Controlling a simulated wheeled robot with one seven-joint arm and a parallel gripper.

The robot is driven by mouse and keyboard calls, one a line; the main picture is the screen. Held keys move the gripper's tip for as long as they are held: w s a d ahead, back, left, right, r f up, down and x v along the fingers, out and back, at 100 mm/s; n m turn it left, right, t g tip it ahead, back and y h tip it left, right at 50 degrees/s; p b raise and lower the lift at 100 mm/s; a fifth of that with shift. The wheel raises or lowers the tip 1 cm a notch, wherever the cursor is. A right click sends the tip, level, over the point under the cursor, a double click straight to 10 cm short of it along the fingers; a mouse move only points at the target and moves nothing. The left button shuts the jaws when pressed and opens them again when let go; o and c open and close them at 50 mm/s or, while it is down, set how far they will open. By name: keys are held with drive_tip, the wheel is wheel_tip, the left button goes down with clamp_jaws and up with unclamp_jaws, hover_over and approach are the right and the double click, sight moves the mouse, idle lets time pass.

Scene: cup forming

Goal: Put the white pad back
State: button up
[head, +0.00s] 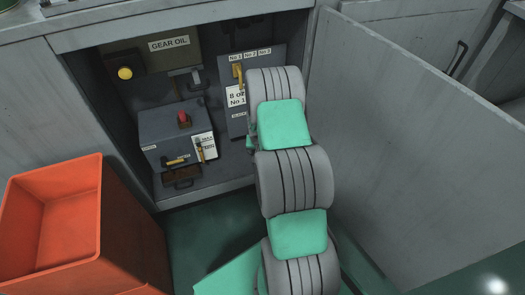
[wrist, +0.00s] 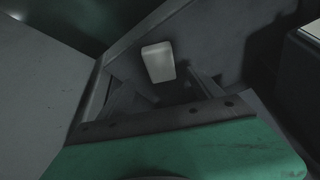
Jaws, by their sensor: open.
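The white pad (wrist: 158,62) shows in the wrist view as a small pale block with rounded corners, against a dark grey surface. My gripper (wrist: 164,84) is open, with its two dark fingers pointing toward the pad, one on each side of its lower end. The pad appears just beyond or between the fingertips; I cannot tell whether they touch it. In the head view my arm reaches into the open cabinet (head: 186,192) and hides my gripper. I cannot make out the pad there.
The cabinet holds a grey box with a red knob (head: 184,118), a gear oil unit (head: 160,50) and a numbered panel (head: 240,118). An open grey door (head: 420,130) stands close right of my arm. An orange bin (head: 50,225) stands at left.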

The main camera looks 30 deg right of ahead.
drive_tip(key=s+a+r+n+y, duration=0.1)
drive_tip(key=s+a+r+n, duration=0.15)
drive_tip(key=a+r, duration=0.7)
drive_tip(key=s+a+r+n+y, duration=0.1)
drive_tip(key=s+a+r, duration=0.45)
drive_tip(key=r, duration=0.75)
drive_tip(key=s+a+r+n+g+y, duration=0.1)
drive_tip(key=s+a+r+n, duration=0.3)
drive_tip(key=s+a+r, duration=0.3)
drive_tip(key=s+a, duration=0.4)
drive_tip(key=s, duration=0.3)
drive_tip(key=shift+r+g+p, duration=0.15)
drive_tip(key=shift+g+p, duration=0.15)
drive_tip(key=shift+c, duration=0.2)
